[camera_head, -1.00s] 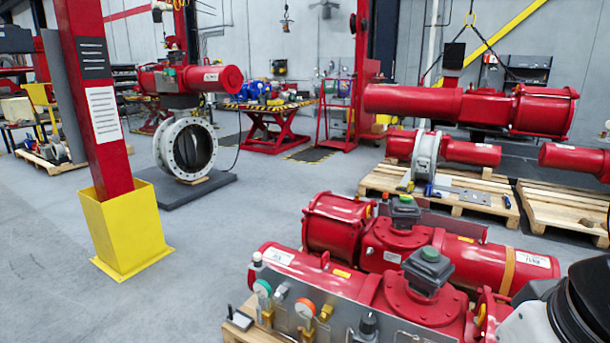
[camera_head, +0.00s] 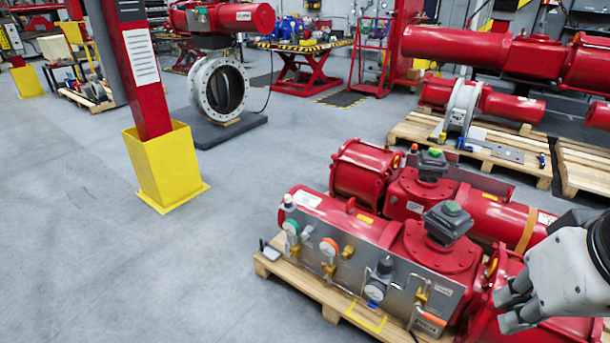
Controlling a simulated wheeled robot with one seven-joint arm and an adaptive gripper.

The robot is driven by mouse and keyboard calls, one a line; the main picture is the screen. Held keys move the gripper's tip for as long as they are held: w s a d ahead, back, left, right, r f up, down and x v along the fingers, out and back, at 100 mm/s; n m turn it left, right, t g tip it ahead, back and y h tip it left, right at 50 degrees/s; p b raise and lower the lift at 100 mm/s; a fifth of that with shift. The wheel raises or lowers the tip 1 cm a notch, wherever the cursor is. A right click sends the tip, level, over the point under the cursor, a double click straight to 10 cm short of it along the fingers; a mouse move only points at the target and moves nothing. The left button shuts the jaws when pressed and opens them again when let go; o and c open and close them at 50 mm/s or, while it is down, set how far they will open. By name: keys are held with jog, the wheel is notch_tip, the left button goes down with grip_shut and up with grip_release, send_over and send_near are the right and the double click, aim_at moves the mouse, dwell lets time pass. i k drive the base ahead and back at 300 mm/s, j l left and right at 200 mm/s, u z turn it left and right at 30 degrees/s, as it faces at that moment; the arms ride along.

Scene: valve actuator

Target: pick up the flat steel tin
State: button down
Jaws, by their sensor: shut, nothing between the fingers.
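I cannot make out a flat steel tin anywhere in the head view. My gripper (camera_head: 507,305) is at the lower right, grey and white, with its fingers pointing left. It is shut with nothing held, in front of the red valve actuators (camera_head: 425,240) on the near pallet (camera_head: 335,298). A yellow square outline (camera_head: 366,316) lies on the pallet's front edge. My arm hides the right end of the actuators.
A grey panel with gauges (camera_head: 375,290) runs along the front of the near actuator. A red post in a yellow base (camera_head: 165,170) stands at left. A flanged valve (camera_head: 218,90) stands on a dark mat behind. Open grey floor (camera_head: 120,270) lies at left and front.

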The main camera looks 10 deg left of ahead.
aim_at(271, 253)
jog(key=i+j, duration=0.15)
jog(key=j, duration=0.35)
jog(key=i+j+z, duration=0.1)
jog(key=j, duration=0.4)
jog(key=i+j, duration=0.25)
jog(key=j, duration=0.25)
jog(key=i+j+z, duration=0.1)
jog(key=j, duration=0.4)
jog(key=i+j, duration=0.15)
jog(key=j, duration=0.35)
jog(key=i+j+z, duration=0.1)
jog(key=j, duration=0.4)
jog(key=i+j, duration=0.15)
jog(key=j, duration=0.4)
jog(key=i+j+z, duration=0.1)
jog(key=j, duration=0.4)
